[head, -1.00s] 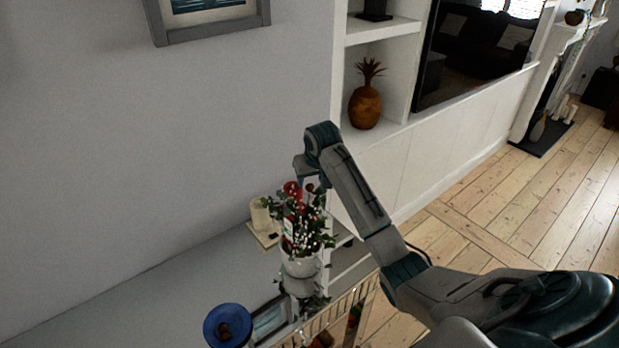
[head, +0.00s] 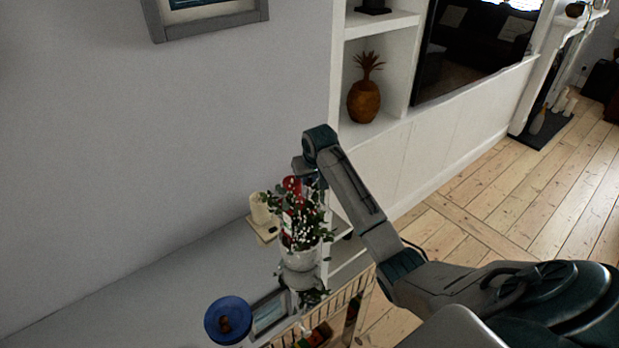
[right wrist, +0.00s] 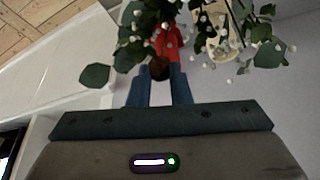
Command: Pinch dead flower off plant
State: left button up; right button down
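A potted plant with green leaves, small white buds and red parts stands in a pale pot (head: 300,262) on the shelf unit by the wall. My right gripper (head: 298,184) reaches its top from the right; the fingertips are hard to make out there. In the right wrist view, the two blue fingers of my right gripper (right wrist: 159,75) stand apart with a narrow gap. A dark brown flower head (right wrist: 158,68) sits between their tips, with a red part (right wrist: 168,42) just beyond. Whether the fingers press on the brown head cannot be told. My left gripper is out of view.
A blue bowl (head: 228,320) with brown things in it stands left of the plant. A cream candle (head: 260,208) is behind it. A slatted basket or rack (head: 352,290) is in front. A wooden pineapple (head: 363,100) sits in the white shelving.

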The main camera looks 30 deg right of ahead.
aim_at(309, 180)
jog(key=shift+r, duration=0.15)
jog(key=shift+r, duration=2.9)
